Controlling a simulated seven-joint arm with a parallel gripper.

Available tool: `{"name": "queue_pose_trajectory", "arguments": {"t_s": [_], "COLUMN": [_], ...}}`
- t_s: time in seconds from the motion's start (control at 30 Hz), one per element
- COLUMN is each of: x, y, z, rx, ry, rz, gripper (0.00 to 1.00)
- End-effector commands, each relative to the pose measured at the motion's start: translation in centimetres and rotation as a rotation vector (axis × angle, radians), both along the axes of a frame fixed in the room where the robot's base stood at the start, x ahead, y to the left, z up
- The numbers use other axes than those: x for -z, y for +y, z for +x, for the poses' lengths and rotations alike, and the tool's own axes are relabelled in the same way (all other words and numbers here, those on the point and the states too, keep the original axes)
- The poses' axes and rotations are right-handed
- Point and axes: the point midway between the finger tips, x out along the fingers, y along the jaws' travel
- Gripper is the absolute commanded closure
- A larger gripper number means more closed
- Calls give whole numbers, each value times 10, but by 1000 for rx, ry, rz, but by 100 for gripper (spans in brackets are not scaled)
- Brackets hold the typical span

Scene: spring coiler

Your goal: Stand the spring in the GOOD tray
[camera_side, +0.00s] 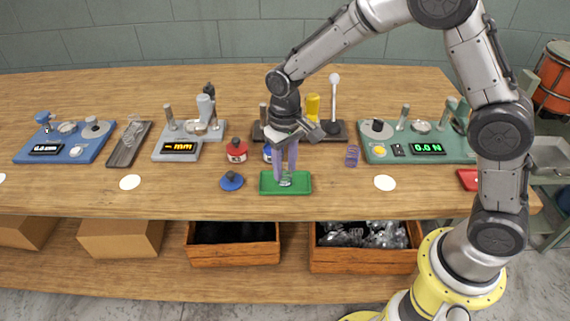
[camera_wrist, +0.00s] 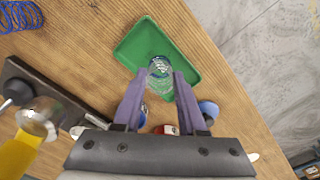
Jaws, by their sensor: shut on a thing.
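My gripper (camera_side: 285,178) points down over the green tray (camera_side: 265,190) at the front middle of the bench. In the wrist view my gripper (camera_wrist: 160,75) has its two purple fingers shut on a silvery wire spring (camera_wrist: 160,68). The spring looks roughly upright, within the outline of the green tray (camera_wrist: 135,50). Its lower end is at or just above the tray floor; I cannot tell whether it touches. In the side view the fingers hide much of the spring (camera_side: 285,182). No GOOD lettering is readable on the tray.
A blue-purple spring (camera_side: 352,156) stands to the right. A blue-capped item (camera_side: 232,181) and a red pot (camera_side: 237,150) are left of the tray. A coiler with a yellow part (camera_side: 312,106) is behind. A red tray (camera_side: 468,180) lies far right.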

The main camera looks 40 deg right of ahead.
Motion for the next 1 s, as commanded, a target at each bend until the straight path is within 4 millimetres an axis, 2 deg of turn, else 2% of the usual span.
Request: {"name": "queue_pose_trajectory", "arguments": {"t_s": [0.63,0.67,0.7,0.83,0.87,1.0], "x": [5,5,5,5,5,5], "y": [0,0,0,0,0,0], "z": [0,0,0,0,0,0], "rx": [0,0,0,0,0,0], "ry": [1,1,1,1,1,1], "rz": [0,0,0,0,0,0], "gripper": [91,58,51,27,25,25]}}
